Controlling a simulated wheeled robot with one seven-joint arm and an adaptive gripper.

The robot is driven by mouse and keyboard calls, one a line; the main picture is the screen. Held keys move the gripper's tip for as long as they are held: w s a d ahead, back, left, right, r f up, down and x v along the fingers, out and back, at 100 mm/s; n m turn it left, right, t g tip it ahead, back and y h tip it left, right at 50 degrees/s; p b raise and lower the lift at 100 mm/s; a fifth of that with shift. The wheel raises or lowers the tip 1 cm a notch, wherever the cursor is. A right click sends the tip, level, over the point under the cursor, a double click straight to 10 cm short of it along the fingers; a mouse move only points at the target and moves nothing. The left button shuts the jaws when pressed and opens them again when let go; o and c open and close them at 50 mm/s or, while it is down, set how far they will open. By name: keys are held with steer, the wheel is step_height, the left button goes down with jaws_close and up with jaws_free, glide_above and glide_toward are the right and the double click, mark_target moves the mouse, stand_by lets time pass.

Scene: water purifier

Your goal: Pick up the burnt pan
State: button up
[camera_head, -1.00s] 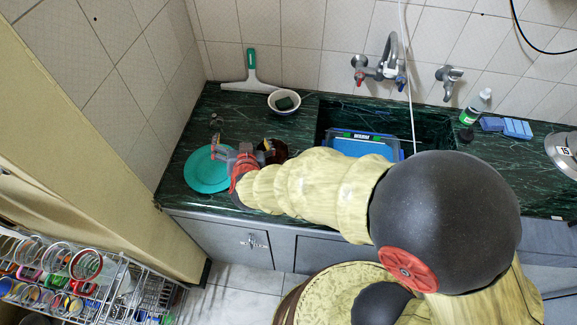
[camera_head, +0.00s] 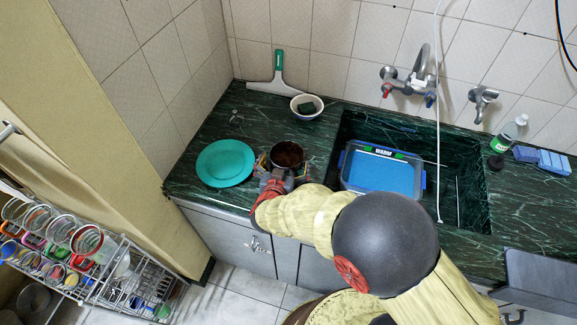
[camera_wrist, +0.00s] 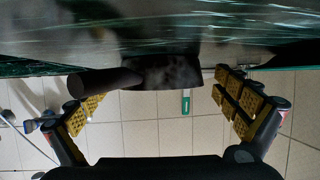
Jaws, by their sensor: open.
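The burnt pan (camera_head: 287,154) sits on the dark green marble counter between the turquoise plate and the sink. Its inside is dark brown. My gripper (camera_head: 283,169) is at the near side of the pan, with its fingers spread around that side. In the wrist view, the pan's dark body (camera_wrist: 165,73) and its dark handle (camera_wrist: 105,82) show between the two open yellow-padded fingers of my gripper (camera_wrist: 160,88). The handle points to the left there. I cannot tell whether any finger touches the pan. In the head view the handle is hidden behind my gripper.
The turquoise plate (camera_head: 224,164) lies left of the pan. A blue tub (camera_head: 381,174) stands in the sink (camera_head: 463,190) to the right. A bowl with a dark sponge (camera_head: 306,107) and a squeegee (camera_head: 277,78) are behind. A dish rack (camera_head: 100,262) stands low at left.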

steer(key=shift+w+d+f, duration=0.1)
steer(key=shift+w+f, duration=0.1)
steer(key=shift+w, duration=0.25)
steer(key=shift+r, duration=0.1)
steer(key=shift+c, duration=0.5)
steer(key=c, duration=1.1)
steer(key=shift+c, duration=0.6)
